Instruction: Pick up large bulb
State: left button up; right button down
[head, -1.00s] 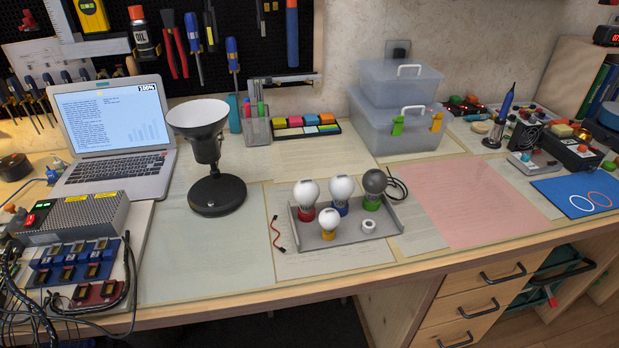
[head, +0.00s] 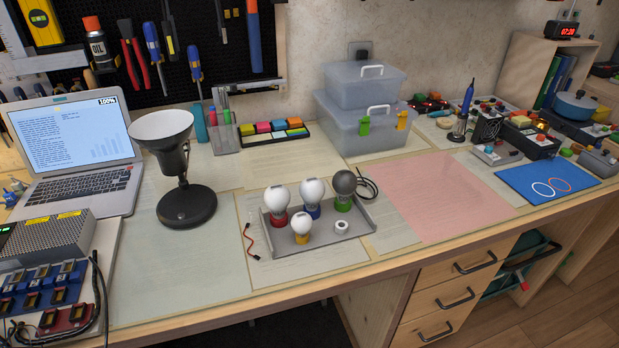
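Several bulbs stand upright on a grey tray (head: 325,240) on the workbench in the head view. A white bulb with a red base (head: 280,204) is at the back left and looks among the largest. A white bulb with a blue base (head: 312,197) stands in the middle back. A dark grey bulb with a green base (head: 343,187) is at the back right. A smaller white bulb with a yellow base (head: 301,228) is in front. A small white ring-shaped piece (head: 341,227) lies at the front right of the tray. Neither of my grippers is in view.
A black desk lamp (head: 182,170) with an upturned white-lined shade stands left of the tray. A laptop (head: 70,150) and power supply (head: 45,245) are further left. Clear plastic boxes (head: 365,125) stand behind. The pink mat (head: 440,195) on the right is bare.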

aim_at(277, 196)
jog(key=z, duration=2.45)
jog(key=i, duration=3.95)
jog(key=u, duration=5)
jog(key=i, duration=0.5)
jog(key=z, duration=0.05)
